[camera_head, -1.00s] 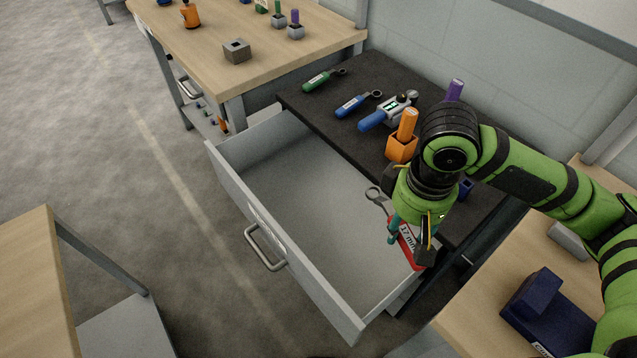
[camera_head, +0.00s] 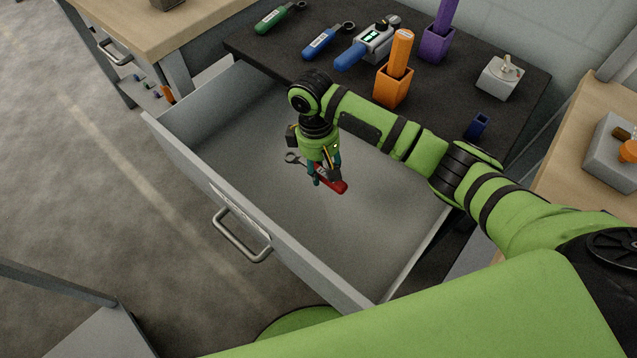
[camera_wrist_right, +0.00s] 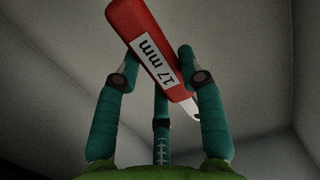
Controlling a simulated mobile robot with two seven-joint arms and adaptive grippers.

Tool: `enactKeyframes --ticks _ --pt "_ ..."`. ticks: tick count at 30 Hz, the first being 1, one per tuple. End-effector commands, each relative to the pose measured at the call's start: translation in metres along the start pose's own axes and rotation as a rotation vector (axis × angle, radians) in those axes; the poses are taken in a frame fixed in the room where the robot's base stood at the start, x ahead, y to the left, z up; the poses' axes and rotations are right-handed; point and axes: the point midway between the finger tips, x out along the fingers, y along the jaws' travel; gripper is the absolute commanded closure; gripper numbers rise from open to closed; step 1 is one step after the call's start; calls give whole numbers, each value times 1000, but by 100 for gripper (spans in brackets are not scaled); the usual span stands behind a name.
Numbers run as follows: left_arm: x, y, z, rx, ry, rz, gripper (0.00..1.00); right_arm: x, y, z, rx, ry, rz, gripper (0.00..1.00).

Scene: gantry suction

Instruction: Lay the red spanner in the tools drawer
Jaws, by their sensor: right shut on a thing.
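The red spanner (camera_head: 331,179) has a red handle and a grey ring end that points left in the head view. My right gripper (camera_head: 322,177) is shut on its handle and holds it inside the outline of the open tools drawer (camera_head: 216,216). The right wrist view shows the red handle (camera_wrist_right: 152,50) with a "17 mm" label between the green-blue fingers. I cannot tell whether the spanner touches the drawer floor. The drawer is grey, pulled out and otherwise empty where it shows. My left gripper is not in view.
A black worktop (camera_head: 300,65) behind the drawer bears a green spanner (camera_head: 281,17), a blue spanner (camera_head: 327,41), a blue-handled tool (camera_head: 366,45), an orange holder (camera_head: 393,86) and a purple holder (camera_head: 438,43). Wooden benches stand on both sides.

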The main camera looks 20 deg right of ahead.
Motion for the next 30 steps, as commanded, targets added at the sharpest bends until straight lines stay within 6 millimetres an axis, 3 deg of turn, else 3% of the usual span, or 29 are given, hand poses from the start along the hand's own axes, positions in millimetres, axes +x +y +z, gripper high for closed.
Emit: enactKeyframes --ticks 3,11,16,28,29,30 --pt "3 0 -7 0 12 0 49 23 0 -2 0 -3 -1 99" --pt "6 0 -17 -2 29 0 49 45 0 -6 1 -1 0 99" --pt "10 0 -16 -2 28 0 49 69 0 -9 1 -1 -1 99" --pt "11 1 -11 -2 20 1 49 76 0 -10 2 1 0 99" --pt "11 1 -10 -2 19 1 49 77 0 -10 2 1 0 57" --pt "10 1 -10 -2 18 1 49 76 0 -10 2 1 0 41"
